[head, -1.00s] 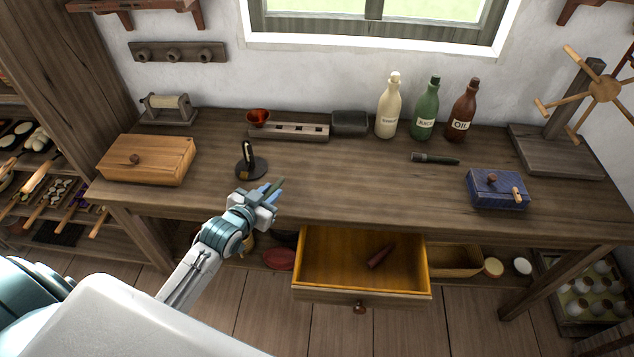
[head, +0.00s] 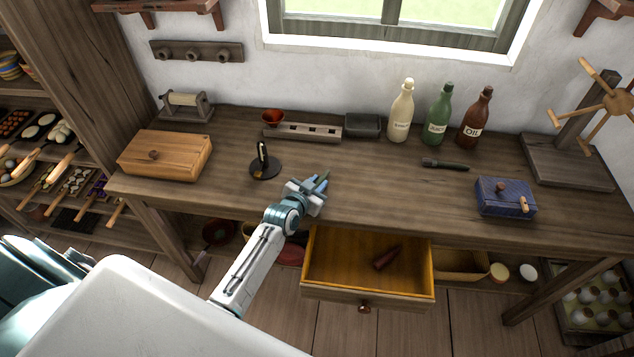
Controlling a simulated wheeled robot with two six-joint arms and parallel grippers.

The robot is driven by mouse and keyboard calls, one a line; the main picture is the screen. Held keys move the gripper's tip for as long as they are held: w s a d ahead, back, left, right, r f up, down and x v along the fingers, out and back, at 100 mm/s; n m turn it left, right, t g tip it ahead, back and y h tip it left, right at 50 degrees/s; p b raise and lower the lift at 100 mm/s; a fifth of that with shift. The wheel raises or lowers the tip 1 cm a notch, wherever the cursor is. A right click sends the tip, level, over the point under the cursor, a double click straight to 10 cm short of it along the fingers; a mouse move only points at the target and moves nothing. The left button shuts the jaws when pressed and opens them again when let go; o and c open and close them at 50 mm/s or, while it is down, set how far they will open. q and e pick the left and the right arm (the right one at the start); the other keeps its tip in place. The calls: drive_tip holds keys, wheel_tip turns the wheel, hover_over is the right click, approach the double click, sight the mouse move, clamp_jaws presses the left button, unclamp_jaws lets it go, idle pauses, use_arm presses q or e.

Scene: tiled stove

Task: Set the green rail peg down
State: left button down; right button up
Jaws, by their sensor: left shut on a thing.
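My left gripper (head: 316,185) is shut on the green rail peg (head: 324,180), whose narrow green end shows at the fingertips. The rest of the peg is hidden by the fingers. Gripper and peg are over the front part of the wooden bench top (head: 400,190), right of the black stand. I cannot tell whether the peg touches the wood. A rail block with square holes (head: 300,132) lies near the back of the bench. My right gripper is out of view.
An open drawer (head: 366,297) below the bench holds a dark red piece (head: 386,258). A black stand (head: 265,168) is left of the gripper; a wooden box (head: 165,155) is farther left. Bottles, a dark rod (head: 445,164) and a blue box (head: 505,197) are right. The bench middle is clear.

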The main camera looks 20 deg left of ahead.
use_arm(q)
drive_tip(key=shift+f, duration=0.2)
drive_tip(key=c, duration=1.3)
unclamp_jaws()
drive_tip(key=shift+r, duration=0.1)
